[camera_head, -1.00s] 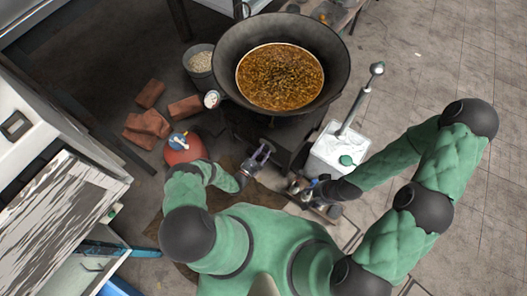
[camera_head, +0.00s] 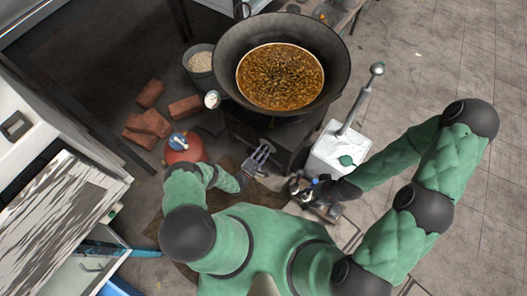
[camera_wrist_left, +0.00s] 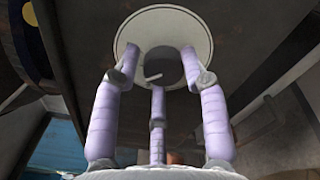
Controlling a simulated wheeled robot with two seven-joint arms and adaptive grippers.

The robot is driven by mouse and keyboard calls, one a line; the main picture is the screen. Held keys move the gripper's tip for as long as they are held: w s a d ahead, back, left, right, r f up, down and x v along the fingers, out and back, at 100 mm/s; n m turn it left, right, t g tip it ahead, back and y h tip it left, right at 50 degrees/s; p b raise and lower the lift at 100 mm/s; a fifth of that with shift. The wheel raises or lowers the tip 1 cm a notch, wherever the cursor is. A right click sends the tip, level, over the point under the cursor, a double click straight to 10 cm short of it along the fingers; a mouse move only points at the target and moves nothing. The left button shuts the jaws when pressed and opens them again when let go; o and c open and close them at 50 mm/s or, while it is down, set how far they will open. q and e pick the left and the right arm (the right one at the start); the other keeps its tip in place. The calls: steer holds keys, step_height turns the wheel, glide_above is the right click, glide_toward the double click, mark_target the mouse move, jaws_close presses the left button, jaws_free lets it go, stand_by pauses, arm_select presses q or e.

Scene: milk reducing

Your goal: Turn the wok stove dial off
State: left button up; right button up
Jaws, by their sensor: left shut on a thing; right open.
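The wok stove (camera_head: 270,135) stands under a large dark wok (camera_head: 232,45) that holds brown, chunky liquid. My left gripper (camera_head: 261,155) is at the stove's near side, below the wok. In the left wrist view, a round cream dial plate (camera_wrist_left: 165,18) with a dark centre lies straight ahead. The purple fingers of my left gripper (camera_wrist_left: 163,85) reach to this dial and are shut on it. The exact contact is hard to see. The dial is hidden in the head view. My right gripper (camera_head: 308,190) is open, right of the left one, near the white bin.
A white bin (camera_head: 330,160) with a ladle-like tool stands right of the stove. A red gas cylinder (camera_head: 183,153), a grey bucket (camera_head: 199,62) and several bricks (camera_head: 150,94) are on the left. Open tiled floor (camera_head: 450,60) lies at the right.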

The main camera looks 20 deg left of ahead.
arm_select(q)
steer(key=shift+d+m, duration=0.2)
steer(key=shift+m, duration=2)
steer(key=shift+d+m, duration=0.2)
steer(key=shift+m, duration=2)
steer(key=o, duration=1)
steer(key=shift+o, duration=0.4)
steer(key=shift+f, duration=0.1)
steer(key=shift+a, duration=0.15)
steer(key=v, duration=1.2)
